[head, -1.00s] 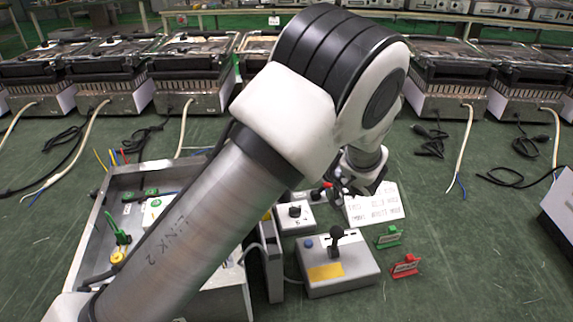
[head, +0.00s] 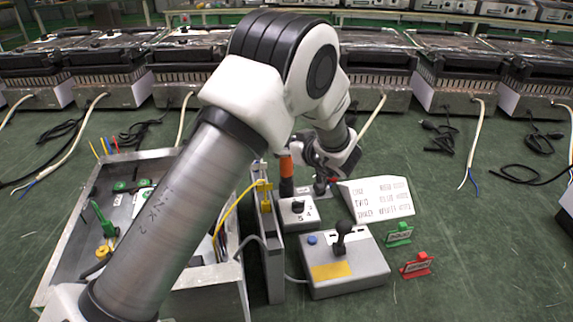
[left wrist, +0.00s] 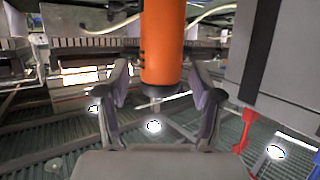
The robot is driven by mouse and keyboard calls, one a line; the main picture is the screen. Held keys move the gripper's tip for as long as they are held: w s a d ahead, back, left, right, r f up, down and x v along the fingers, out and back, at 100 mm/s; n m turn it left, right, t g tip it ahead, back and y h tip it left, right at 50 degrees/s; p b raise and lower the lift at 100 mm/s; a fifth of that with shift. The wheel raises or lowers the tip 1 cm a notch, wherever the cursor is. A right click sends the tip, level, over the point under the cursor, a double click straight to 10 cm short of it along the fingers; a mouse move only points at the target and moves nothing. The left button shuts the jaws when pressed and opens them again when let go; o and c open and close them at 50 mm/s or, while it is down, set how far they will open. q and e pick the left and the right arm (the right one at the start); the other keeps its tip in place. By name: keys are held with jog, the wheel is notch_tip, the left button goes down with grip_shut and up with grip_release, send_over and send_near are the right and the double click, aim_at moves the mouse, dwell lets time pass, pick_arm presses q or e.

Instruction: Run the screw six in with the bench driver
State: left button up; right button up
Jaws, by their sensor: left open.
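The bench driver, an upright orange and black cylinder (head: 286,175), stands behind the dial box in the head view. Its orange body also shows large in the left wrist view (left wrist: 162,45). My left gripper (head: 308,158) is beside it. In the left wrist view its two fingers are spread, one on each side of the orange body, with gaps showing. The screw six cannot be made out. The open metal case (head: 62,250) at left holds green and yellow terminals (head: 105,225); my left arm covers much of it. My right gripper is not in view.
A dial box (head: 298,212) and a joystick box (head: 345,268) stand right of the case. A white lettered board (head: 375,200), a green tag (head: 398,233) and a red tag (head: 416,264) stand nearby. Heating appliances line the back.

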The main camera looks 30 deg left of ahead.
pick_arm(q)
grip_shut()
